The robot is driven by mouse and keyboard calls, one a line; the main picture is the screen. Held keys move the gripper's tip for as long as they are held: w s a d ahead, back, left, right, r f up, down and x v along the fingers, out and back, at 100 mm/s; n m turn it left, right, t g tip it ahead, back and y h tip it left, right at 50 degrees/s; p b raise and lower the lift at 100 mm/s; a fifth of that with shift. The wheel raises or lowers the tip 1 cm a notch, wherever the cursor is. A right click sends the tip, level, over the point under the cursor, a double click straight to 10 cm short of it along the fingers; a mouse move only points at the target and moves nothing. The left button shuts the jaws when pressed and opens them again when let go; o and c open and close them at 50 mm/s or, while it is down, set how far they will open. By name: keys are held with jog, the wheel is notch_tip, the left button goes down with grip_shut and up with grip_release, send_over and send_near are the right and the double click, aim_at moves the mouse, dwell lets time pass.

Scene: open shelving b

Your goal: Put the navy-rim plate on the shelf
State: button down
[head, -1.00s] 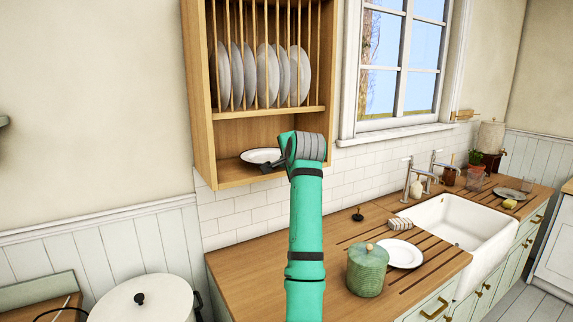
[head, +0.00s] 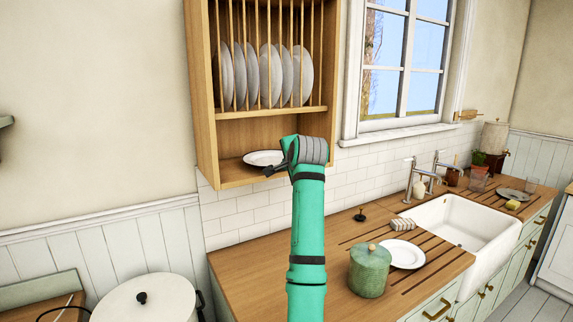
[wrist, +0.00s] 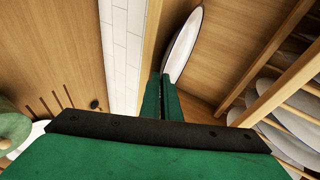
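The navy-rim plate (head: 262,157) is in the lower open compartment of the wooden wall rack, close above or on its shelf board (head: 240,177); I cannot tell if it touches. It looks near level in the head view. In the wrist view the plate (wrist: 183,46) shows nearly edge-on, with a thin dark rim. My gripper (head: 271,170) reaches in from the right front. In the wrist view its two fingers (wrist: 162,84) are close together, with the plate's near edge between their tips. My wrist hides part of the compartment's right side.
Several plates (head: 270,75) stand upright behind dowels in the upper rack. Below, the counter (head: 250,265) holds a green lidded pot (head: 370,271), a white plate (head: 407,254) and a black stopper (head: 360,216). The sink (head: 465,222) is at right; a window is beside the rack.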

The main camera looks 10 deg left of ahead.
jog(key=shift+f, duration=0.3)
jog(key=c, duration=1.9)
grip_release()
jog(key=shift+c, duration=0.2)
jog(key=shift+f, duration=0.1)
jog(key=shift+f, duration=0.1)
